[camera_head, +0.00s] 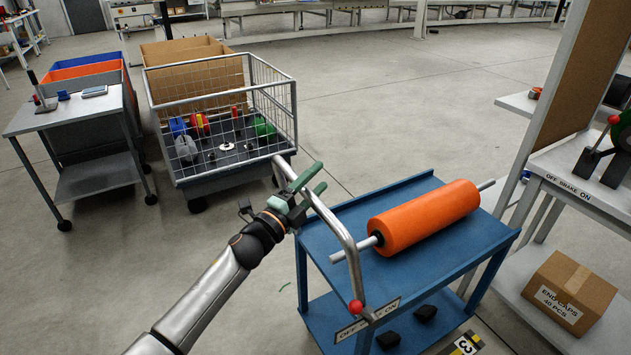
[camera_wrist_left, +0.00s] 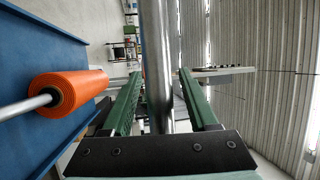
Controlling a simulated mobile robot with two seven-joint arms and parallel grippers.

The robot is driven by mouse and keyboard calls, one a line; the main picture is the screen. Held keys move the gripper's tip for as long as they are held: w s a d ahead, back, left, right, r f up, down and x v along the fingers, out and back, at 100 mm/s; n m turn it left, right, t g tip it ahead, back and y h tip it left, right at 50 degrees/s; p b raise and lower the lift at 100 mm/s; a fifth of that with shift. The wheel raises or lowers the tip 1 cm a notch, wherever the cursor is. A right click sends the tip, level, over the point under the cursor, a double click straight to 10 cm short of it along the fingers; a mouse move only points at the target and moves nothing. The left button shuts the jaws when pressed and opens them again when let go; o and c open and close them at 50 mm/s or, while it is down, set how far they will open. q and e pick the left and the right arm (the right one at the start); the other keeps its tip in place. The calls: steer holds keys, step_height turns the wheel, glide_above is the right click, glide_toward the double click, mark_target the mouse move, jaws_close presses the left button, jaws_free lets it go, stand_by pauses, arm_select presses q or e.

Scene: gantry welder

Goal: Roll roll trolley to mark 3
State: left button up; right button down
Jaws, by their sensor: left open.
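The blue roll trolley (camera_head: 335,235) stands at the centre right in the head view, with an orange roll (camera_head: 424,216) lying across its top on a metal shaft. Its bent silver handle (camera_head: 345,240) rises at the left side. My left gripper (camera_head: 306,186) is at the upper part of the handle. In the left wrist view the handle (camera_wrist_left: 156,50) passes between the open green fingers (camera_wrist_left: 160,85), with gaps on both sides. A red-knobbed brake lever (camera_head: 356,307) sits by the OFF BRAKE ON label. A floor mark with a 3 (camera_head: 466,345) shows at the bottom edge, partly cut off. My right gripper is out of view.
A wire cart (camera_head: 296,112) with coloured parts stands behind my left gripper. A grey cart (camera_head: 98,177) stands at the far left. At right are a bench (camera_head: 575,180) and an end-caps carton (camera_head: 570,290) close to the trolley. The floor beyond the trolley is clear.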

arm_select(q)
steer(key=v, duration=1.2)
steer(key=shift+s+p, duration=0.25)
steer(key=shift+p, duration=0.2)
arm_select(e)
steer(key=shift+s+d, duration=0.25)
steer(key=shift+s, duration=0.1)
arm_select(q)
steer(key=shift+a+f, duration=0.1)
steer(key=s+a+f+n+g+y+p, duration=0.2)
steer(key=s+f+n+y+p, duration=0.1)
steer(key=s+f+n, duration=0.2)
steer(key=s+a+f+n+g+y+p, duration=0.2)
steer(key=s+f+n, duration=0.4)
steer(key=s+n, duration=0.3)
steer(key=s+a+f+n+g+y+p, duration=0.3)
steer(key=s+f+n+p, duration=0.3)
steer(key=s, duration=0.8)
steer(key=shift+n+y, duration=0.8)
steer(key=shift+n, duration=0.3)
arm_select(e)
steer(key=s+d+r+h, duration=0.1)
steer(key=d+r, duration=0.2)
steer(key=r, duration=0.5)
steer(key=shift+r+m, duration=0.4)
